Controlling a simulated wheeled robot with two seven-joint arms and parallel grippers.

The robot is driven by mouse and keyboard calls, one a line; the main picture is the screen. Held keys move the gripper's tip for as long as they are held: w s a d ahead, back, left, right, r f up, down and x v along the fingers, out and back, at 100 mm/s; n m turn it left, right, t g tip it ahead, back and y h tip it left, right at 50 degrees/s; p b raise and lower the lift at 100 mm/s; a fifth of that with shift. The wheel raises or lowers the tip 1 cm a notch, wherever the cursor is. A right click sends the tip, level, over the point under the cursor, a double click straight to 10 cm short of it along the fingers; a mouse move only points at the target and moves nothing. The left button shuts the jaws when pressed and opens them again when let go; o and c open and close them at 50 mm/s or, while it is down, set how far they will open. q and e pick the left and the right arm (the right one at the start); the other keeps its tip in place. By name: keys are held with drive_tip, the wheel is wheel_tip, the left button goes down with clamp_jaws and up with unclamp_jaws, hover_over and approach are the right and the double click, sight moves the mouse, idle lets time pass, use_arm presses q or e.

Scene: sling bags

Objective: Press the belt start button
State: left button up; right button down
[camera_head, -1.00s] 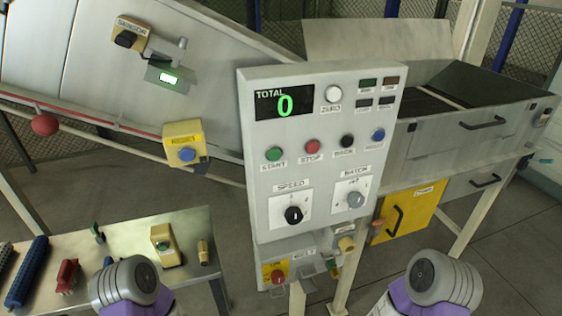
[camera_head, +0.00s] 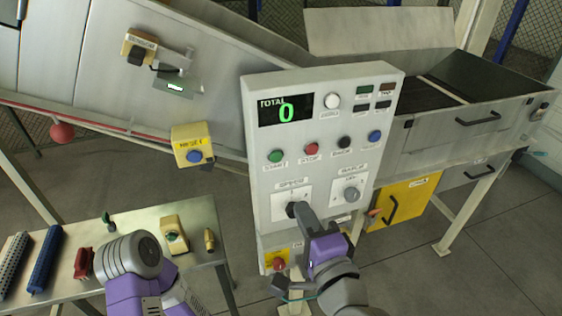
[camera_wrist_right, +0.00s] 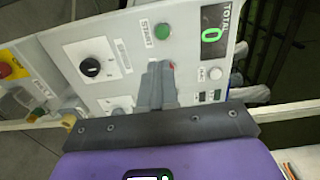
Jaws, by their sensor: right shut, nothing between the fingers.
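The green START button (camera_head: 276,156) sits at the left of the button row on the grey control panel (camera_head: 262,175). The right wrist view shows it too, as a green button (camera_wrist_right: 163,31) with its label beside it. My right gripper (camera_head: 297,208) is shut and empty, in front of the lower panel at the SPEED dial, below the START button in the head view. In the right wrist view its closed fingertips (camera_wrist_right: 161,66) point at the panel close to the green button; whether they touch anything cannot be told. My left gripper is out of view; only its arm shows.
The red STOP button (camera_head: 311,149), a black button (camera_head: 344,143) and a blue button (camera_head: 375,137) share the row. A red button on yellow (camera_head: 279,264) is at the panel's foot. A yellow box with a blue button (camera_head: 194,157) hangs left. A table (camera_head: 205,212) holds small items.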

drive_tip(key=shift+s+r, duration=0.1)
drive_tip(key=shift+r, duration=0.1)
drive_tip(key=p, duration=0.3)
approach(277, 158)
drive_tip(key=x, duration=0.7)
idle(0.4)
